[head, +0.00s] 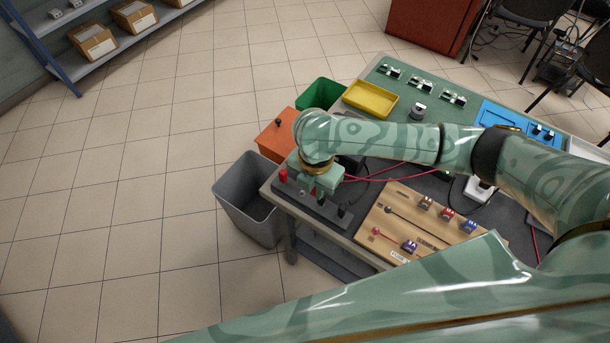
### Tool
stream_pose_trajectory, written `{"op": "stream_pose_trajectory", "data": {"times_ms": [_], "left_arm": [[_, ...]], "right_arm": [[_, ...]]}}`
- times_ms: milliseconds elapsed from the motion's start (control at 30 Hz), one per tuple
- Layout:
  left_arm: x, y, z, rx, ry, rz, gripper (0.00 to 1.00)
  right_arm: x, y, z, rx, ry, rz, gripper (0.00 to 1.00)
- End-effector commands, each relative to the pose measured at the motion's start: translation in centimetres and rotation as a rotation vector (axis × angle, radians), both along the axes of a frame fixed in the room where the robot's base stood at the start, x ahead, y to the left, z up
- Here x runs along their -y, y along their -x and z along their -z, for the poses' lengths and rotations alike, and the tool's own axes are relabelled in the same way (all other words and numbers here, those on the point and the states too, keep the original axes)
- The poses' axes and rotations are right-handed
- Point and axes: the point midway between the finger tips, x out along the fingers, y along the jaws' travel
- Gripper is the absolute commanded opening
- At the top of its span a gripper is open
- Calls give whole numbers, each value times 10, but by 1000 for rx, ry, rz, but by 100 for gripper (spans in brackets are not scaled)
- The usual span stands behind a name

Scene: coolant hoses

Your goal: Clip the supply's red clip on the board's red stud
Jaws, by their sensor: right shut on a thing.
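My right gripper (318,193) is above the dark rack (322,214) at the near left corner of the table. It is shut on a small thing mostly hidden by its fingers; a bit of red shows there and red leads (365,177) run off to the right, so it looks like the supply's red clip. A red post (283,175) stands at the left end of the rack, and dark posts stand at the right end. The wooden board (387,207) lies to the right, with a small red knob (376,231) and several coloured blocks, one red (447,214). My left gripper is out of view.
An orange box (275,140), a green bin (320,94) and a yellow tray (371,98) are at the table's far left side. A grey bin (247,190) stands on the floor beside the table. My right arm covers the table's middle.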

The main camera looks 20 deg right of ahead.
Motion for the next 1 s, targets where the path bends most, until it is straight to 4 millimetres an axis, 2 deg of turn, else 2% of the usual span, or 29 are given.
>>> {"op": "stream_pose_trajectory", "data": {"times_ms": [33,100,333,500,1000], "left_arm": [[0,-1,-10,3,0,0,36],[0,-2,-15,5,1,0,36],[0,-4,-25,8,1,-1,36],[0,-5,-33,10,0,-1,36],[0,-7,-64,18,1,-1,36]], "right_arm": [[3,15,-10,-3,1,-4,0],[5,32,-16,-4,1,-2,0],[9,67,-28,-4,0,0,0],[10,73,-35,-4,0,1,0],[10,73,-53,-4,0,1,0]]}}
